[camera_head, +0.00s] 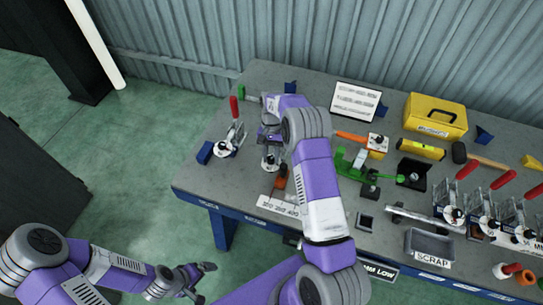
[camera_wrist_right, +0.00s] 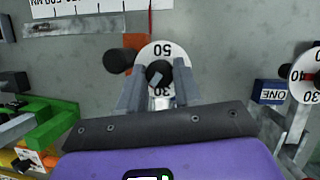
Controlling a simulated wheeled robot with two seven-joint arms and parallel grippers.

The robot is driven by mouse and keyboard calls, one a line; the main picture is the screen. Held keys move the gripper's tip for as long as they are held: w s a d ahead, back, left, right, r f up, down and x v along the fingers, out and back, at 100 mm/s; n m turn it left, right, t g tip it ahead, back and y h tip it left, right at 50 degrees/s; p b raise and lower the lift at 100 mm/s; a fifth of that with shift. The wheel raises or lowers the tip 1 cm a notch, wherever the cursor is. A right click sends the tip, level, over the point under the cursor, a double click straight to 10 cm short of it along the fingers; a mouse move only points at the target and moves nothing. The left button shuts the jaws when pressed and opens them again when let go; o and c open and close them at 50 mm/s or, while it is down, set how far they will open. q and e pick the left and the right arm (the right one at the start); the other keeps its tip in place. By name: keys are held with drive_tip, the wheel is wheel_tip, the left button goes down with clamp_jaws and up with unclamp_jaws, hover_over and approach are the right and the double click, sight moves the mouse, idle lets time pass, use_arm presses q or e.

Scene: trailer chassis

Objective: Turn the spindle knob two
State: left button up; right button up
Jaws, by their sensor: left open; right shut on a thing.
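The spindle with a white numbered dial (camera_head: 269,166) stands on the left part of the bench, below my right gripper (camera_head: 270,134). In the right wrist view the dial (camera_wrist_right: 172,50) shows 50 and 30, and its black knob (camera_wrist_right: 158,73) sits between the fingertips. My right gripper (camera_wrist_right: 160,85) is shut on this knob. The dial's lower part and the spindle body are hidden by the fingers and palm. No "two" label is readable. My left gripper (camera_head: 192,280) is open and empty, off the bench at lower left.
A similar dial (camera_head: 226,148) with a red handle stands left of it, beside a blue block (camera_wrist_right: 271,92) marked ONE. Green clamp parts (camera_head: 362,163) lie to the right. A printed plate (camera_head: 279,205) lies near the front edge. A scrap tray (camera_head: 430,244) and several red-handled clamps stand farther right.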

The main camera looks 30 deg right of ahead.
drive_tip(key=n+h, duration=0.1)
drive_tip(key=n, duration=0.2)
drive_tip(key=shift+a+n+g, duration=0.1)
drive_tip(key=shift+n+g, duration=0.2)
drive_tip(key=shift+g, duration=0.1)
drive_tip(key=shift+n+h+b, duration=0.3)
drive_tip(key=shift+n+h, duration=0.6)
drive_tip(key=shift+n, duration=0.7)
drive_tip(key=shift+w, duration=0.1)
drive_tip(key=o, duration=0.7)
drive_tip(key=shift+o, duration=0.2)
drive_tip(key=v, duration=0.7)
drive_tip(key=shift+r, duration=0.25)
drive_tip(key=shift+w+a, duration=0.1)
drive_tip(key=shift+w, duration=0.05)
